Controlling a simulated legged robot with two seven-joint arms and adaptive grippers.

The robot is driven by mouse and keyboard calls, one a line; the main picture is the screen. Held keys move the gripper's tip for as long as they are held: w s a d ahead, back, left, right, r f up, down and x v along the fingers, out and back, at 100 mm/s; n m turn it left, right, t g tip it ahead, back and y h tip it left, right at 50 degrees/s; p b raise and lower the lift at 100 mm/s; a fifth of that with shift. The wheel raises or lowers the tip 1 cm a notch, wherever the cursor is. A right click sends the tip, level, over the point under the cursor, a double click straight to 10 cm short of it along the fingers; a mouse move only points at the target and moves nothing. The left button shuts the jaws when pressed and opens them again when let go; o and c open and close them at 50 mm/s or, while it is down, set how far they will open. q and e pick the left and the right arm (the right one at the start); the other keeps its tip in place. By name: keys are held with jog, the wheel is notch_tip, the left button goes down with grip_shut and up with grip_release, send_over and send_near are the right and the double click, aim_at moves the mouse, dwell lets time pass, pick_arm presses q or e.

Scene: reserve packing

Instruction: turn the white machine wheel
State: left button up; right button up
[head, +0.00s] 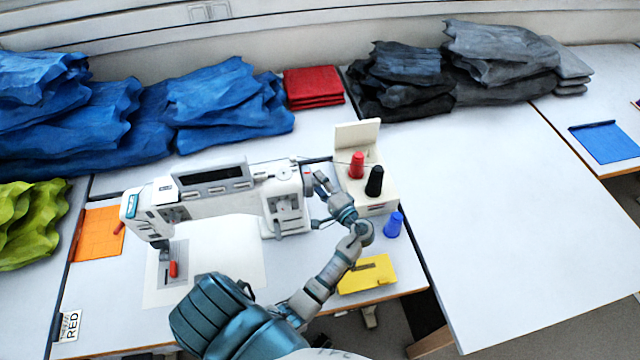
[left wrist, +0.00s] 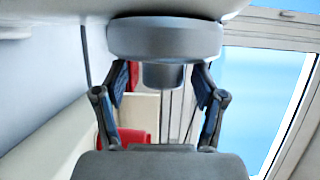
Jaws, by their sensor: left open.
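The white sewing machine (head: 240,195) stands on the table in the head view. Its wheel is at the right end, mostly hidden behind my gripper in that view. In the left wrist view the wheel (left wrist: 165,38) is a pale grey-white disc with a darker round hub, against the machine's white body. My left gripper (head: 321,186) is at the machine's right end. In the left wrist view the left gripper's fingers (left wrist: 162,78) are apart, one on each side of the hub, with tips close to the wheel's face. I cannot tell whether they touch. My right gripper is not in view.
Beside my gripper is a white thread stand (head: 374,207) with red (head: 357,165) and black (head: 375,182) spools. A blue spool (head: 394,224) and a yellow box (head: 367,274) are near. Blue cloth piles (head: 225,100) lie behind.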

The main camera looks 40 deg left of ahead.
pick_arm(q)
jog(key=v, duration=1.2)
jog(key=shift+f, duration=0.1)
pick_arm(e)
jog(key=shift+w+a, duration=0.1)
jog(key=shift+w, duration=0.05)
